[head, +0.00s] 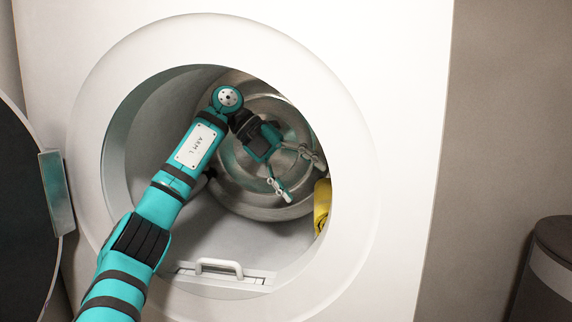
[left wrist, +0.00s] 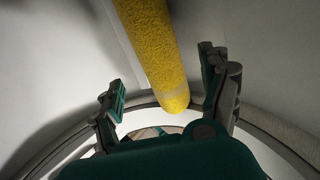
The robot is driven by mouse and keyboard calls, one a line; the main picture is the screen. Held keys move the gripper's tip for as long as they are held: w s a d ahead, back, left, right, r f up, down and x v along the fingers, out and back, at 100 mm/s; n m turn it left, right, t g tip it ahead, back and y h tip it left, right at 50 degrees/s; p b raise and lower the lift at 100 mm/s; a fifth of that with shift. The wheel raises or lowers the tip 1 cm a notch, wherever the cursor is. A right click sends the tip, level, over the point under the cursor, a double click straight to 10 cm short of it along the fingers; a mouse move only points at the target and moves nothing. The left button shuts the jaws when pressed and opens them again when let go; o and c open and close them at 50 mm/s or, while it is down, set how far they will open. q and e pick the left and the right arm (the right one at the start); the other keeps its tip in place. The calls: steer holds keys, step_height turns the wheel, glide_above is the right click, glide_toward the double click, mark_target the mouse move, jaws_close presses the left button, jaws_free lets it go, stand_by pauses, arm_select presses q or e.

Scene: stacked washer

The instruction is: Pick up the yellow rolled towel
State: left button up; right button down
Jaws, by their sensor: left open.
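The yellow rolled towel (head: 322,205) shows at the right inside edge of the washer opening in the head view, mostly hidden behind the rim. In the left wrist view the towel (left wrist: 153,50) is a long yellow roll, running from the top edge down to a rounded end between the fingers. My left gripper (head: 294,175) is inside the drum, open and empty, to the left of the towel in the head view. In the left wrist view the open fingers (left wrist: 165,88) stand on either side of the towel's near end, apart from it. My right gripper is not in view.
The white washer front (head: 352,150) surrounds the round opening. The open dark door (head: 25,220) stands at the left. A white handle (head: 219,267) sits at the opening's lower edge. The metal drum back (head: 265,205) lies behind my gripper. A dark bin (head: 552,255) stands at the right.

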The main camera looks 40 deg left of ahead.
mark_target(317, 193)
arm_select(q)
steer(key=x, duration=0.5)
steer(key=shift+w+d+f+p, duration=0.15)
steer(key=shift+d+f+p, duration=0.05)
steer(key=shift+p, duration=0.15)
steer(key=shift+w+d+f, duration=0.2)
steer(key=shift+d+f, duration=0.15)
steer(key=shift+c, duration=0.4)
